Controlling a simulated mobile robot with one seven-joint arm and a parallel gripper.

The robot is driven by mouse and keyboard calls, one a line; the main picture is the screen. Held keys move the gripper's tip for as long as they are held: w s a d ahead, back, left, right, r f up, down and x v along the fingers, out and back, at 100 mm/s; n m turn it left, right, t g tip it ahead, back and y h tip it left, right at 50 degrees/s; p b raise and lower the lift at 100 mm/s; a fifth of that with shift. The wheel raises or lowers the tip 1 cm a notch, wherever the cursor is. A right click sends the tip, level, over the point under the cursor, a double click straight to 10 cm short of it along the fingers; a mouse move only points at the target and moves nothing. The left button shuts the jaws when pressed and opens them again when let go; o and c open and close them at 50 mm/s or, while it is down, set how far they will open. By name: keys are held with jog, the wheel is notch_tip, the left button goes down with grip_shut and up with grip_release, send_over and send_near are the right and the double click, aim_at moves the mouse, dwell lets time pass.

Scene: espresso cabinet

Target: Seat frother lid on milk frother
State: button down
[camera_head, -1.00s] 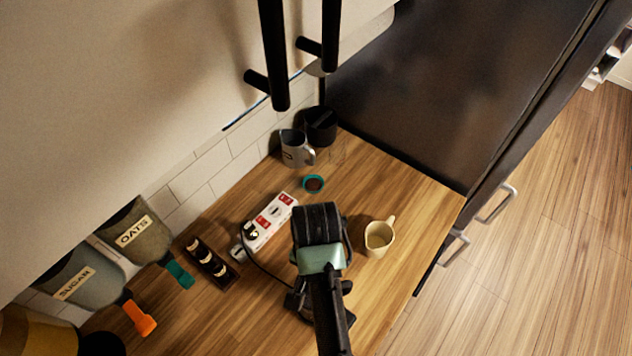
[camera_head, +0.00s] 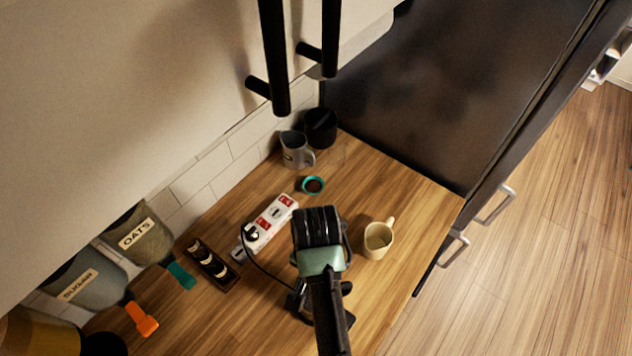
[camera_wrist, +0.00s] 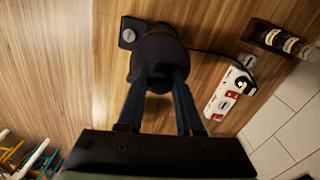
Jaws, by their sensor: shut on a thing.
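In the wrist view, my gripper (camera_wrist: 158,82) is shut on a dark rounded piece, which I take to be the frother lid (camera_wrist: 157,72). The dark milk frother (camera_wrist: 158,45) is directly beneath it, on its base (camera_wrist: 130,33) on the counter. Lid and frother are nearly the same dark colour and overlap, so I cannot tell whether the lid is seated, tilted or just above the rim. In the head view, my arm covers most of the frother, and the lid and fingertips cannot be made out.
A white power strip (camera_head: 271,222) with a black cable lies beside the frother. A cream mug (camera_head: 378,240) stands to the right. A teal-rimmed cup (camera_head: 313,186), grey pitcher (camera_head: 295,150) and black canister (camera_head: 320,128) are farther back. A dark tray (camera_head: 212,265) is left.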

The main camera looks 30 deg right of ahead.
jog(key=shift+f+b, duration=0.45)
jog(key=shift+f, duration=0.4)
jog(key=shift+c, duration=2.4)
grip_release()
